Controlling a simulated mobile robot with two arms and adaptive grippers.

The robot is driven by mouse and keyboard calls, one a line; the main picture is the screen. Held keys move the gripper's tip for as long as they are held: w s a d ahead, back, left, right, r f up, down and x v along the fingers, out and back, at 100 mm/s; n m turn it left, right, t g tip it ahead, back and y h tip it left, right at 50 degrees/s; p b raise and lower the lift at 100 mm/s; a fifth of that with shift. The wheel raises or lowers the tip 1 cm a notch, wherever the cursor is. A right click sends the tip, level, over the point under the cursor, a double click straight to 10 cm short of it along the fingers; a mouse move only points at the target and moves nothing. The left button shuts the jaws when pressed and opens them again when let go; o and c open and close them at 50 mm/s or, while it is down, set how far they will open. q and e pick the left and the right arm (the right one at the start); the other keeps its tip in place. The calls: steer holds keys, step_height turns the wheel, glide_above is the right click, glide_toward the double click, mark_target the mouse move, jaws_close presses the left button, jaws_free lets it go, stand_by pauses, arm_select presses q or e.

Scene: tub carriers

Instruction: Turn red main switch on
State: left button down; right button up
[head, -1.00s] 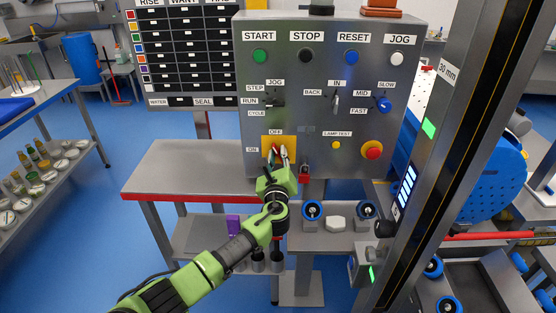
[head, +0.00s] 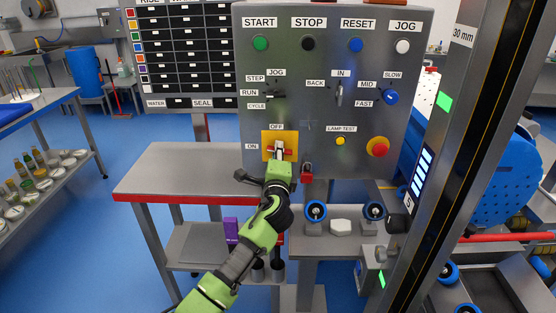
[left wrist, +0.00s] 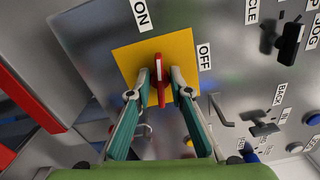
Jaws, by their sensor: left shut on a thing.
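The red main switch (left wrist: 161,97) sits on a yellow square plate (head: 266,137) low on the left of the grey control panel (head: 345,110). OFF is printed above the plate and ON to its left. My left gripper (head: 281,152) is at the switch, reaching up from below, and covers much of it in the head view. In the left wrist view the two fingers of my left gripper (left wrist: 160,84) are closed on either side of the red handle, in front of the yellow plate (left wrist: 181,45). My right gripper is not in view.
A red padlock (head: 306,173) hangs by the panel's lower edge, just right of my gripper. A red emergency button (head: 377,147) and several other knobs are on the panel. A grey table (head: 185,168) stands left; a dark post (head: 470,150) rises right.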

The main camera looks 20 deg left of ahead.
arm_select(q)
steer(key=shift+f+n+b, duration=0.1)
steer(key=shift+n+b, duration=0.5)
steer(key=shift+n, duration=0.5)
steer(key=c, duration=1.9)
jaws_free()
steer(key=v, duration=1.2)
